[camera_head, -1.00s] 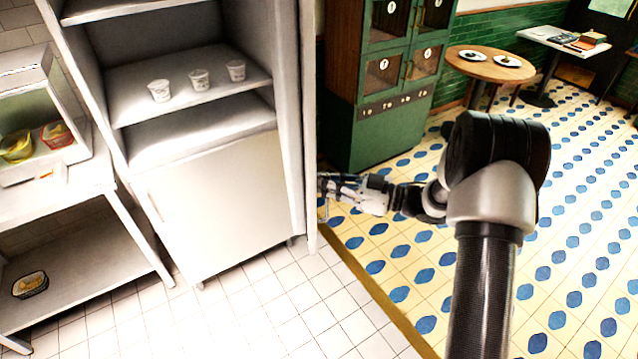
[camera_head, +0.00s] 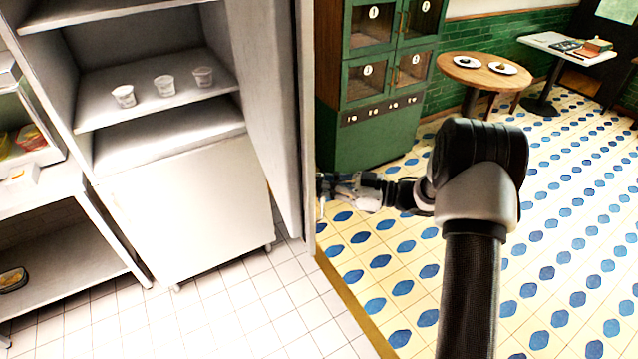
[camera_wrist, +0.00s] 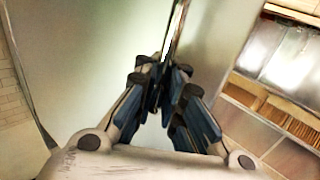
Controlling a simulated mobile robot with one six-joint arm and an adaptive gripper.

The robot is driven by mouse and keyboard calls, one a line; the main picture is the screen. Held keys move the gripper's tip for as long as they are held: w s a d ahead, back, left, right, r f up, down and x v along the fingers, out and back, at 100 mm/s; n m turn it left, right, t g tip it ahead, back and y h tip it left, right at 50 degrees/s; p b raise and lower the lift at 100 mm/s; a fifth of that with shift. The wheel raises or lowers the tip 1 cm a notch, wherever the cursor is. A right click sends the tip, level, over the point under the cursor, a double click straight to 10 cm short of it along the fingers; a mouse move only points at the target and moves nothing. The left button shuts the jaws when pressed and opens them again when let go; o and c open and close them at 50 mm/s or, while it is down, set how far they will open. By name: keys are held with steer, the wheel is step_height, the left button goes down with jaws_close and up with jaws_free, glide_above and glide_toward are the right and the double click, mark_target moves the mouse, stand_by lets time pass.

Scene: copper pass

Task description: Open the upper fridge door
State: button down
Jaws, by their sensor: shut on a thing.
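The white fridge (camera_head: 190,215) stands at left in the head view. Its upper door (camera_head: 272,130) is open, swung out to the right, and shows its inner face and a narrow edge. The upper compartment is exposed, with three white cups (camera_head: 164,86) on a shelf. The lower door is closed. My gripper (camera_head: 322,192) is at the door's outer edge, partly hidden behind it.
A white counter (camera_head: 50,195) with food containers stands left of the fridge. A green cabinet (camera_head: 375,135) stands behind my gripper. A round table (camera_head: 484,72) with plates is farther back. The tiled floor (camera_head: 560,230) at right is clear.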

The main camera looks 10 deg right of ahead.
steer(key=shift+s+a+f, duration=0.1)
steer(key=shift+s+f, duration=0.05)
steer(key=c, duration=2.2)
jaws_free()
steer(key=shift+o, duration=1.3)
steer(key=shift+s, duration=0.15)
steer(key=v, duration=1.2)
